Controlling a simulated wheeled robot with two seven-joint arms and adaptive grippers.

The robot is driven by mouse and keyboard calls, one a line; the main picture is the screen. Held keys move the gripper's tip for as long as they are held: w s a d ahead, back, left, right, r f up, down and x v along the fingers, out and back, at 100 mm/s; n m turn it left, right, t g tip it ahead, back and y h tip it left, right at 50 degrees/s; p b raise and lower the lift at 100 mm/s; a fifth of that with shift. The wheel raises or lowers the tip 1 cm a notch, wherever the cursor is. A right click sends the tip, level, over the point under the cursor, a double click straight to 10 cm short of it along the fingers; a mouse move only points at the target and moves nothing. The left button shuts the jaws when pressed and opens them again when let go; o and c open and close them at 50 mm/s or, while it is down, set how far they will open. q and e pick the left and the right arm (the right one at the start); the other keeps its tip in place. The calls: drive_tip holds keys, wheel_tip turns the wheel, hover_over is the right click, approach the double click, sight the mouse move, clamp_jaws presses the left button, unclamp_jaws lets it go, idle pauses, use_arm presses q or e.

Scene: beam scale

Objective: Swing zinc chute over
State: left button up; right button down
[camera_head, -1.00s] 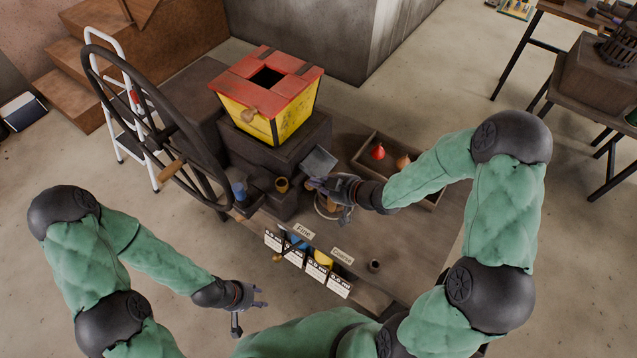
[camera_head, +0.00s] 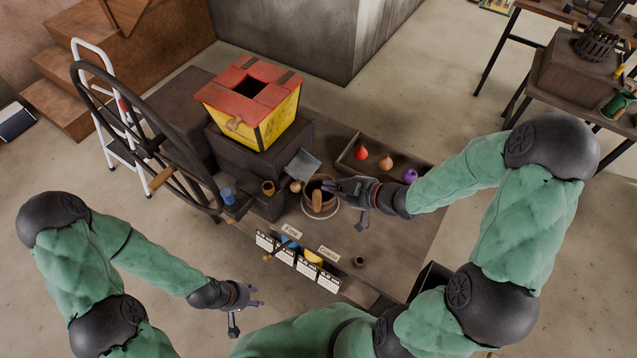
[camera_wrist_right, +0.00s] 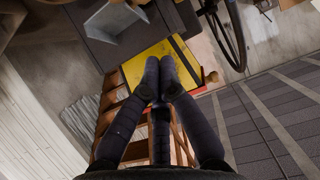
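The zinc chute (camera_head: 302,164) is a flat grey metal plate in front of the red and yellow hopper box (camera_head: 272,122). It sits tilted, above and left of a bucket (camera_head: 307,207). It also shows at the upper left of the right wrist view (camera_wrist_right: 118,20). My right gripper (camera_head: 328,187) is over the bucket, right of and below the chute, apart from it. In the right wrist view its fingertips (camera_wrist_right: 159,68) are together with nothing between them. My left gripper (camera_head: 256,296) is empty, off the bench's near left side, with its fingers apart.
A large dark wheel (camera_head: 82,92) stands left of the hopper, by a white stepladder (camera_head: 103,58). A tray (camera_head: 347,161) holds red, orange and purple pieces. Signs reading Fine (camera_head: 291,231) and Coarse (camera_head: 328,252) stand at the bench's near edge.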

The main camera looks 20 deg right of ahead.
drive_tip(key=b, duration=0.8)
hover_over(295, 187)
drive_tip(key=s+d, duration=0.2)
wheel_tip(295, 187, down, 4)
drive_tip(key=shift+w+a+f+b, duration=0.15)
drive_tip(key=shift+f+b, duration=0.3)
drive_tip(key=shift+f, duration=0.45)
drive_tip(key=shift+w+a+f+b, duration=0.15)
drive_tip(key=shift+f+b, duration=0.25)
drive_tip(key=shift+f, duration=0.45)
drive_tip(key=shift+f, duration=0.8)
drive_tip(key=shift+s, duration=0.15)
